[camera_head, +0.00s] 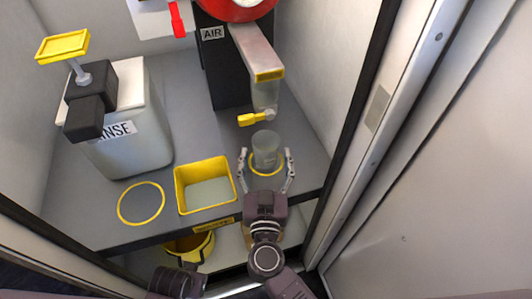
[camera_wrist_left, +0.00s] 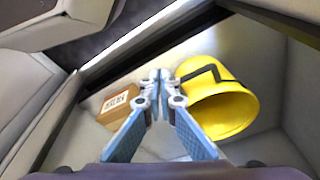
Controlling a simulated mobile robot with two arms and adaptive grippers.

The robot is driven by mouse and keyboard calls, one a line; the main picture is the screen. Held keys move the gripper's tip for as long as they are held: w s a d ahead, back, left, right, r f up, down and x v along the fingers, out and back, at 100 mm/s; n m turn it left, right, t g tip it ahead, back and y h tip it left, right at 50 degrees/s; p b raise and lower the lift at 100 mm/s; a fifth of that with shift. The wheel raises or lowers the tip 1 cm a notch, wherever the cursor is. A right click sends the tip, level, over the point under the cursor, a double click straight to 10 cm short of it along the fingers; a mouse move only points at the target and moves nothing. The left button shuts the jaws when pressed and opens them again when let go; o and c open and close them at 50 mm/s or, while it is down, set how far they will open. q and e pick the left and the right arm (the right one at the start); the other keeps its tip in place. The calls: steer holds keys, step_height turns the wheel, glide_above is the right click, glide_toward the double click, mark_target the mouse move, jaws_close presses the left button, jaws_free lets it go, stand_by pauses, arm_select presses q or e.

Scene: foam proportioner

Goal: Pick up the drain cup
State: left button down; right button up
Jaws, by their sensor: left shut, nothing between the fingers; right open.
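A clear cup (camera_head: 265,149), which looks like the drain cup, stands upright in a yellow ring on the grey shelf, below the clear bowl (camera_head: 265,95) of the AIR unit. My right gripper (camera_head: 266,163) is open, with one finger on each side of the cup; I cannot tell whether they touch it. My left gripper (camera_wrist_left: 160,76) shows in the left wrist view, shut and empty, above a yellow bucket (camera_wrist_left: 220,98) and a cardboard box (camera_wrist_left: 119,104). In the head view only part of my left arm shows at the bottom.
A yellow-rimmed bin (camera_head: 205,160) stands left of the cup. An empty yellow ring (camera_head: 141,204) and a RINSE container (camera_head: 135,135) are further left. A yellow valve lever (camera_head: 251,119) hangs just above the cup. A door frame (camera_head: 375,150) borders the right side.

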steer(key=shift+w+f, duration=0.1)
steer(key=shift+w, duration=1.3)
arm_select(q)
steer(key=shift+w+r, duration=0.15)
steer(key=shift+r, duration=0.45)
steer(key=shift+w+r, duration=0.15)
steer(key=shift+r, duration=0.45)
arm_select(e)
steer(key=c, duration=1.2)
steer(key=shift+c, duration=0.5)
steer(key=shift+r, duration=0.2)
